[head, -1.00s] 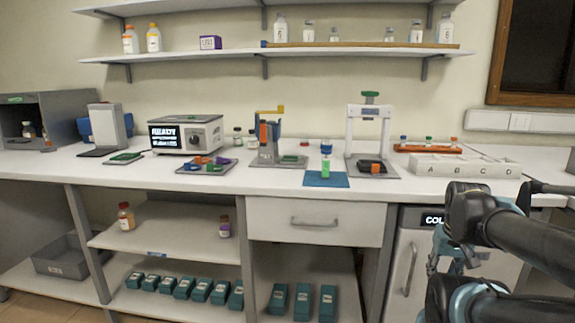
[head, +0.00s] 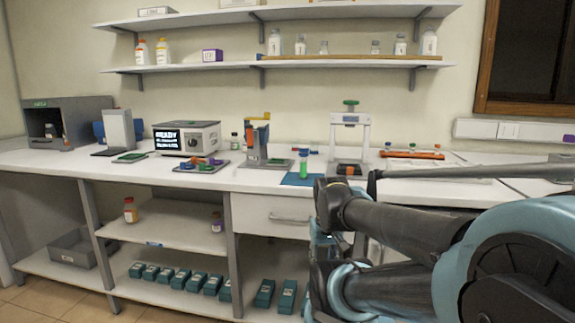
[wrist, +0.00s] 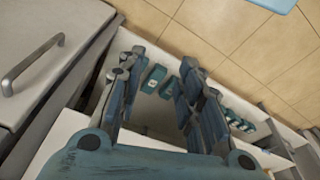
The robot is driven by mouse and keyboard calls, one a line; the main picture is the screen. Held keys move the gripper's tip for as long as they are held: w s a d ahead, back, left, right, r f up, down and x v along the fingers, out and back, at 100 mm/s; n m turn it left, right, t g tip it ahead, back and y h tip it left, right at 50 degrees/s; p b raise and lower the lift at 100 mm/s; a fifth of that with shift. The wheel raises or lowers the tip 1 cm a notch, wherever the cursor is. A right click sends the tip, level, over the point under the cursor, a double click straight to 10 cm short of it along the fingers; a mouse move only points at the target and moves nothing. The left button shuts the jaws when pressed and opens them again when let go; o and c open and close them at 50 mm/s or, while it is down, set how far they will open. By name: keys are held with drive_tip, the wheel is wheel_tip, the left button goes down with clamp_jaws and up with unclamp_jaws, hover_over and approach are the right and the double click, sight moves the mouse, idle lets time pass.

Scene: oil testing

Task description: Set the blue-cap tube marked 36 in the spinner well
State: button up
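A small green tube with a blue top (head: 303,165) stands on a blue mat at the middle of the bench in the head view; its marking is too small to read. Another small blue-capped vial (head: 388,147) stands at the orange rack on the right. I cannot tell which one is marked 36. A white device with a READY display (head: 187,139) stands on the left of the bench; no spinner well can be made out. My gripper (wrist: 163,75) is open and empty in the wrist view, pointing down past the bench front, away from the tubes.
Several teal boxes (head: 209,284) stand on the low shelf. A white frame stand (head: 350,138) and a grey stand with a yellow top (head: 257,140) rise from the bench. My arm covers the right of the bench front. A drawer handle (wrist: 32,64) shows beside my gripper.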

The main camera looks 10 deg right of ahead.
drive_tip(key=shift+a, duration=0.15)
drive_tip(key=shift+o, duration=2.5)
wheel_tip(320, 180, up, 3)
drive_tip(key=shift+a+f, duration=0.1)
drive_tip(key=shift+f, duration=0.1)
wheel_tip(320, 180, up, 37)
drive_tip(key=m+g, duration=0.2)
drive_tip(key=m, duration=0.8)
hover_over(303, 148)
wheel_tip(303, 148, down, 12)
drive_tip(key=shift+w+r, duration=0.1)
drive_tip(key=shift+w+f, duration=0.15)
drive_tip(key=shift+f, duration=1.15)
drive_tip(key=shift+w+f, duration=0.1)
drive_tip(key=shift+f, duration=1.2)
